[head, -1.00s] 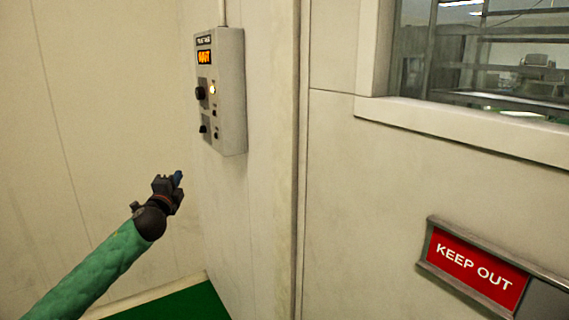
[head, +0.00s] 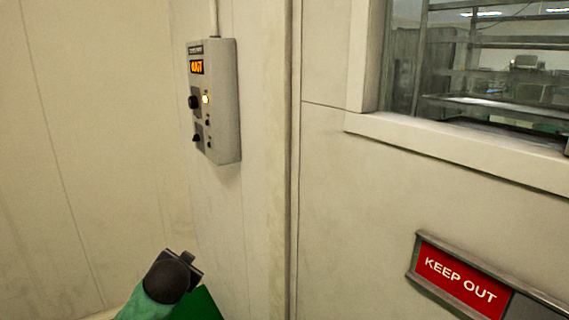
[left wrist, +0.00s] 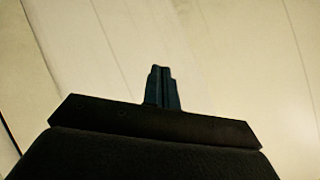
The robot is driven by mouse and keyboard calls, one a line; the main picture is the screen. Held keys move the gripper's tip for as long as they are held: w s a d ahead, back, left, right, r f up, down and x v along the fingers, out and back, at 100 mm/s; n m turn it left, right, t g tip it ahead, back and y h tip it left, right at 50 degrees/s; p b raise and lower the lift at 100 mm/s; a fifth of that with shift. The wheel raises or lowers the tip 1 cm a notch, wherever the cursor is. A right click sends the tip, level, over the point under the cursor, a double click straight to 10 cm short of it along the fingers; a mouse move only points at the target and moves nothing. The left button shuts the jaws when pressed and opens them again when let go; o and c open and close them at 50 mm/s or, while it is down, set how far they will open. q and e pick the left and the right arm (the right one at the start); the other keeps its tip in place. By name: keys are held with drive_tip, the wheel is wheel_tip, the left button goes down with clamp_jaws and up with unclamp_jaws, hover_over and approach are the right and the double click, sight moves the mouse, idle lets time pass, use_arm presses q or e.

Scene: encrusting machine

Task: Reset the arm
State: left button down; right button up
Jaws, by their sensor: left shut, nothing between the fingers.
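My left arm, in a green sleeve, comes in at the bottom left of the head view. Its dark wrist (head: 168,277) is low, below the control box and apart from it; the fingers are hidden there. In the left wrist view my left gripper (left wrist: 161,72) is shut, its blue-grey fingers together with nothing between them, against a pale wall. The right gripper is not in view.
A grey control box (head: 218,110) with a lit orange display, a lit yellow button and dark knobs is on the wall. At right are a window (head: 480,75) and a red KEEP OUT sign (head: 460,277). A green floor patch (head: 198,306) shows at the bottom.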

use_arm(q)
drive_tip(key=s+d+f+n+g+h+p, duration=0.1)
drive_tip(key=s+d+f+g+p, duration=0.1)
drive_tip(key=s+f, duration=0.5)
drive_tip(key=s+d+f+n+g+h+p, duration=0.1)
drive_tip(key=s+d+f+g+p, duration=0.2)
drive_tip(key=s, duration=1.7)
drive_tip(key=s+d+f+n+g+h+p, duration=0.1)
drive_tip(key=s+d+f+g+h+p, duration=0.1)
drive_tip(key=s+d+f+g, duration=0.2)
drive_tip(key=s+d+f, duration=0.3)
drive_tip(key=s+f, duration=0.5)
drive_tip(key=s, duration=0.1)
drive_tip(key=shift+s+d+f+g, duration=0.25)
drive_tip(key=shift+s+f+g, duration=0.05)
drive_tip(key=shift+s+f, duration=0.1)
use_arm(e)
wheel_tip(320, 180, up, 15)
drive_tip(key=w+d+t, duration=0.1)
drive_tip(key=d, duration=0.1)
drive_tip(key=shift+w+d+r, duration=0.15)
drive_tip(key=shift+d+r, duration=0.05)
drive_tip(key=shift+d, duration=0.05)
